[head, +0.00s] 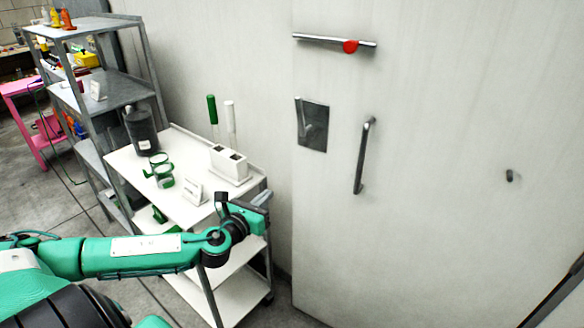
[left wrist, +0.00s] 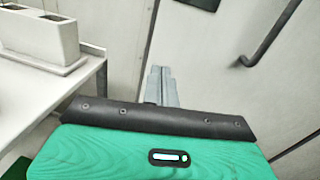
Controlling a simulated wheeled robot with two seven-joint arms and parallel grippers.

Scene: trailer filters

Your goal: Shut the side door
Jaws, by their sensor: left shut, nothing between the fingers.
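The side door (head: 430,230) is a large pale panel filling the right of the head view. It has an upright metal handle (head: 364,156), a recessed latch plate (head: 312,124) and a horizontal bar (head: 320,38) with a red knob (head: 350,46). I cannot tell whether its left edge is flush with the wall. My left gripper (head: 264,198) is shut and empty, left of the door and lower than the handle. In the left wrist view its fingers (left wrist: 160,84) point at the pale surface, with the handle (left wrist: 270,42) at upper right, apart from them. My right gripper is out of view.
A white cart (head: 170,200) stands beside the door, close to my left arm, carrying a white holder (head: 229,164), green rings (head: 160,168) and a dark canister (head: 141,132). A grey shelf (head: 115,88) and pink table (head: 22,86) are farther left. The space before the door looks clear.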

